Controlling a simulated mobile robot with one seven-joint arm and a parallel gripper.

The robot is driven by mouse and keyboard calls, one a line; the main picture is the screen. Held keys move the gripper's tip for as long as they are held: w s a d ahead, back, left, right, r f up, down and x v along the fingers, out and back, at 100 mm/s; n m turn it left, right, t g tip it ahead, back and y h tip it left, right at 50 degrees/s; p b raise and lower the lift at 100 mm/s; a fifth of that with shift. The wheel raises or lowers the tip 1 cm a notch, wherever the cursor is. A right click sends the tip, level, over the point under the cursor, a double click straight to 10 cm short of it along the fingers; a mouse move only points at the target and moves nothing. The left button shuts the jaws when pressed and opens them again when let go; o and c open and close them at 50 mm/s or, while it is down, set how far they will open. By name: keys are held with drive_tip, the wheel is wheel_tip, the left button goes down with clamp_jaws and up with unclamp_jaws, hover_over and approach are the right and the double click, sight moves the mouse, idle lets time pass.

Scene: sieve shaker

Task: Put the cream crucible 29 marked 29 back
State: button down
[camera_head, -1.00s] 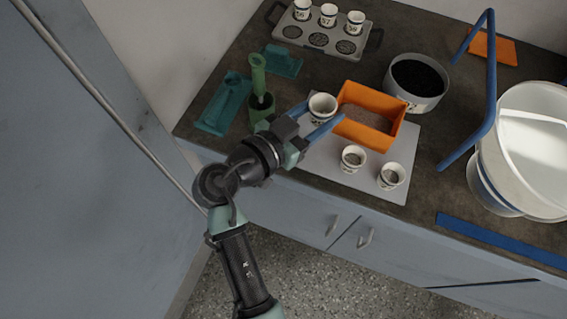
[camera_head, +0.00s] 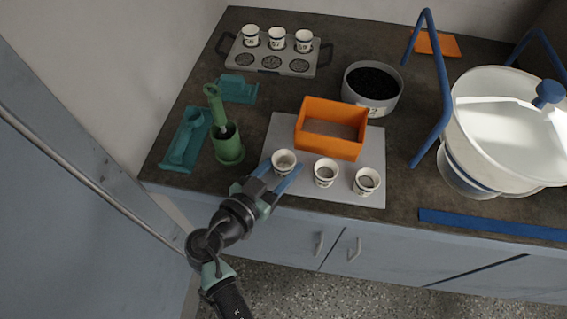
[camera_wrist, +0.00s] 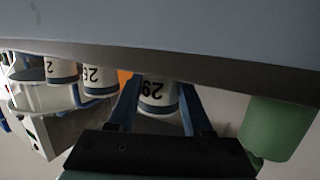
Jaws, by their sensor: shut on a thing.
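The cream crucible 29 (camera_head: 284,162) is between the blue fingers of my gripper (camera_head: 286,168), at the left end of a row of three cups on the pale grey mat (camera_head: 262,192). It looks upright. In the wrist view the crucible (camera_wrist: 158,96) shows a dark 29, upside down, between the fingers. My gripper is shut on it. Whether its base touches the mat is hard to tell. Two similar crucibles, the middle one (camera_head: 326,173) and the right one (camera_head: 367,181), stand to its right.
An orange open box (camera_head: 330,146) stands just behind the row. A grey bowl of dark grains (camera_head: 372,90), a rack with several cups (camera_head: 270,62) and a large white vessel (camera_head: 505,125) stand around. A blue strip (camera_head: 490,225) lies front right.

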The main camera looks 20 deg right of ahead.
drive_tip(key=shift+f, duration=0.15)
drive_tip(key=shift+c, duration=1.6)
unclamp_jaws()
